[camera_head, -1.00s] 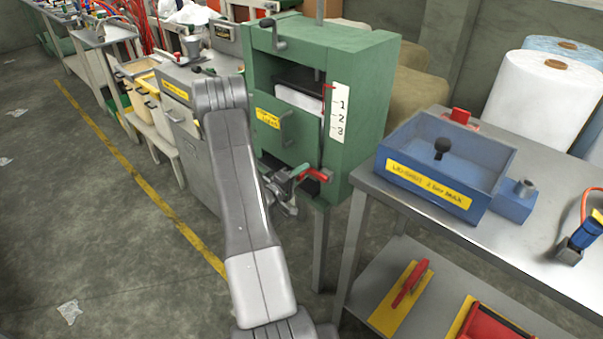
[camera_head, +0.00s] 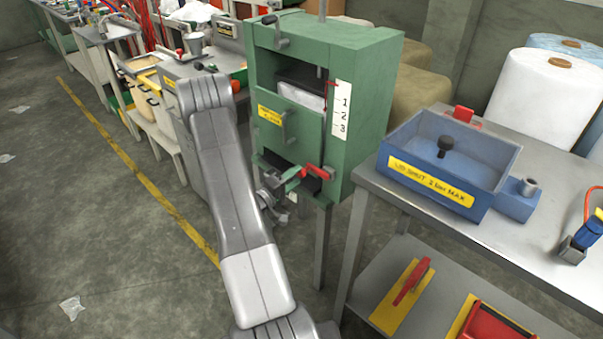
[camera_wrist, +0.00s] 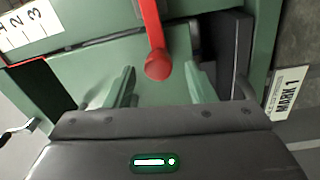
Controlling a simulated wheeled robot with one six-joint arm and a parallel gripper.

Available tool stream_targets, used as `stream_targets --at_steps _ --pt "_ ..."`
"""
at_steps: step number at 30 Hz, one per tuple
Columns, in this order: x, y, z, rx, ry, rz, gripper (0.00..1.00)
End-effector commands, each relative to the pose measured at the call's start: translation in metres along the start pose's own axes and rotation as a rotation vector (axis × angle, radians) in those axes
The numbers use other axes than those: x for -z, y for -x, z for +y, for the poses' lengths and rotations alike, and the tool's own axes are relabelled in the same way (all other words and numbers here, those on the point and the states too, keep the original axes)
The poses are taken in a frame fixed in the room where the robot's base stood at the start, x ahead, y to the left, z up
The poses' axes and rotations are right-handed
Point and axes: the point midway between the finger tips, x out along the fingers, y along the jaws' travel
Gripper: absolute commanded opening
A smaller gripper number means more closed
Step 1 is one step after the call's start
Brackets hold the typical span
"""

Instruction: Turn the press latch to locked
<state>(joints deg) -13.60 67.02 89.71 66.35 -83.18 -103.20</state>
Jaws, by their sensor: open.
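The green press (camera_head: 355,95) stands in the middle of the head view, with a yellow label on its front door. Its red press latch (camera_head: 318,171) sits low on the front, its handle lying roughly sideways. In the wrist view the red latch handle (camera_wrist: 155,40) comes down from the top, and its rounded end is between my fingers in the picture. My gripper (camera_head: 291,178) is open just left of the latch; its two green fingers (camera_wrist: 161,70) show in the wrist view. I cannot tell whether they touch the handle.
A steel table (camera_head: 480,230) with a blue tray (camera_head: 475,165) stands close on the right of the press. A crank (camera_head: 275,30) and a door handle (camera_head: 285,128) stick out from the press front. Open floor (camera_head: 90,220) lies to the left.

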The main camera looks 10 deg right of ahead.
Motion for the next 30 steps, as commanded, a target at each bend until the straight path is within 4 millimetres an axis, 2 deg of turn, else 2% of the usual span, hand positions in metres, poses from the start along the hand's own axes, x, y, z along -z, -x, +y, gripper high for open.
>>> stream_targets --at_steps 1,6,12,18,30 --pt "0.001 0.014 -0.001 0.001 0.002 0.006 0.5" --pt "0.001 0.052 -0.001 0.002 0.001 0.005 0.5" --pt "0.001 0.081 -0.001 0.001 0.0 0.002 0.5" --pt "0.0 0.092 0.0 0.0 0.0 0.0 0.5" --pt "0.0 0.09 0.0 0.0 0.0 -0.001 0.5"
